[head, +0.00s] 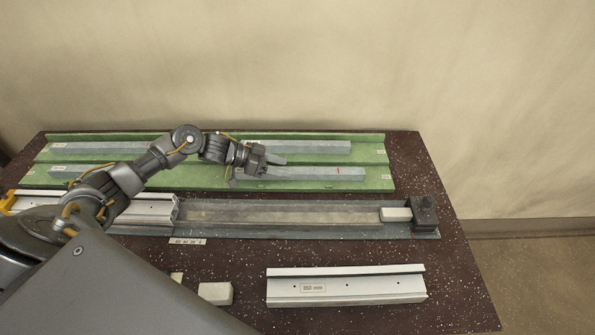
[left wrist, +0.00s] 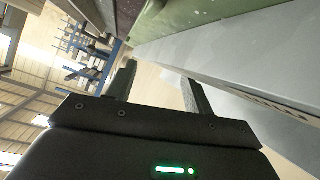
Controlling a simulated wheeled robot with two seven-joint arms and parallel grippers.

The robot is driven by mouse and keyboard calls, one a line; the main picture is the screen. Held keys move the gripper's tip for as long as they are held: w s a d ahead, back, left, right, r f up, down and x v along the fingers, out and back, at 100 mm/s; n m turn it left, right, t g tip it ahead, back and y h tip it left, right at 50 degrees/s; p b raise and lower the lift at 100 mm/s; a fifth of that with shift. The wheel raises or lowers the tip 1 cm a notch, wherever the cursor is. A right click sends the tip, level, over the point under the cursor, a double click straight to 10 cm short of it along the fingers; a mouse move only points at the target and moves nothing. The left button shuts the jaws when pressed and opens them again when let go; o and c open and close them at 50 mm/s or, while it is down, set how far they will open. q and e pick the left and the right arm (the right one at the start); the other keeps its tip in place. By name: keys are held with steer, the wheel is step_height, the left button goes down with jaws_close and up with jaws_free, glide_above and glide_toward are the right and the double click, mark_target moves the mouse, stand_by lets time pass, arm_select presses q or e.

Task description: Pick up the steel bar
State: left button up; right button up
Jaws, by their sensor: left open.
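My arm covers part of both bars. In the left wrist view the open fingers (left wrist: 160,90) show beside a large pale grey bar surface (left wrist: 255,65); I cannot tell whether they touch it. My right gripper is not in view.
In front of the tray lies a long clamp bed (head: 300,214) with a pale block (head: 396,214) and a dark end stop (head: 425,213) at right. A white profile labelled 350 mm (head: 345,287) and a small pale block (head: 215,293) lie nearer. Dark speckled table is free at front right.

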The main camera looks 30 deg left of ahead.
mark_target(295, 169)
arm_select(q)
steer(key=x, duration=0.2)
steer(key=p+x, duration=0.1)
steer(key=x, duration=0.1)
steer(key=shift+w+d+r, duration=0.1)
steer(key=shift+d+r, duration=0.1)
steer(key=shift+c, duration=0.4)
jaws_close()
